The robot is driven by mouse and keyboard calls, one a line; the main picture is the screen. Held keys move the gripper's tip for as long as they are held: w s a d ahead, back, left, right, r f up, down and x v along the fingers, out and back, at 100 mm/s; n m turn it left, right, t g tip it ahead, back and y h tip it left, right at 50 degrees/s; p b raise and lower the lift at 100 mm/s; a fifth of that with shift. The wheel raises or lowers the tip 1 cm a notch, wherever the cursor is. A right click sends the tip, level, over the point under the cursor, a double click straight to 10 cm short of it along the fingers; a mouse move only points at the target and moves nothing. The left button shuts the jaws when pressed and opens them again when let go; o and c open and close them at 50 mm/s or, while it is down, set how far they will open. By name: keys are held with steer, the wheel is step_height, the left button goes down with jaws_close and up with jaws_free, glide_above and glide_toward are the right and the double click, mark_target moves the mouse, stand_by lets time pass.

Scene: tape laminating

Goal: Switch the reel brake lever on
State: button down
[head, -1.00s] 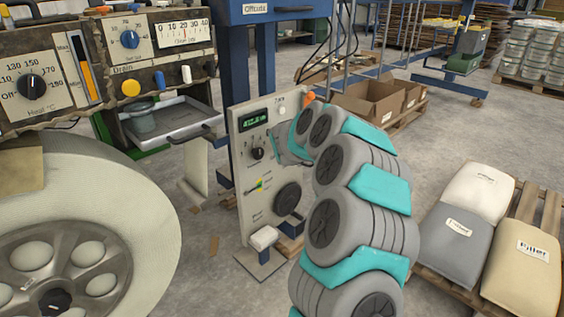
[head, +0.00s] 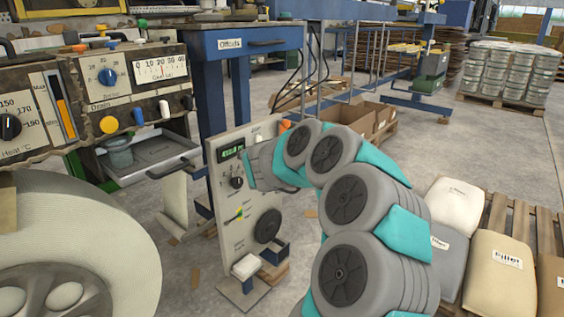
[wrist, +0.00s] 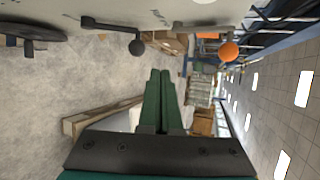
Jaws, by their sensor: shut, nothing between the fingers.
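A pale upright control panel (head: 215,205) stands at the centre in the head view. Two lever arms stick out from it in the wrist view: one with a black ball knob (wrist: 136,47), one with an orange ball knob (wrist: 229,51). The orange knob also shows in the head view (head: 284,125), just above my arm. I cannot read which one is labelled reel brake. My gripper (wrist: 161,73) is shut and empty, its green fingers below and between the two knobs in the wrist view, apart from both. In the head view, my wrist hides part of the panel and the fingertips.
The panel also carries a green display (head: 231,151), a black dial (head: 236,183), a yellow-green pointer (head: 239,213) and a black handwheel (head: 267,226). A large pale reel (head: 115,235) and a control box stand left. Filler sacks (head: 497,265) lie on a pallet right.

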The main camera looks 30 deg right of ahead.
steer(key=shift+s+a+r, duration=0.65)
steer(key=shift+s+r, duration=0.15)
steer(key=shift+r, duration=0.05)
steer(key=shift+s+a+r, duration=0.65)
steer(key=shift+s+r, duration=0.1)
steer(key=shift+r, duration=0.05)
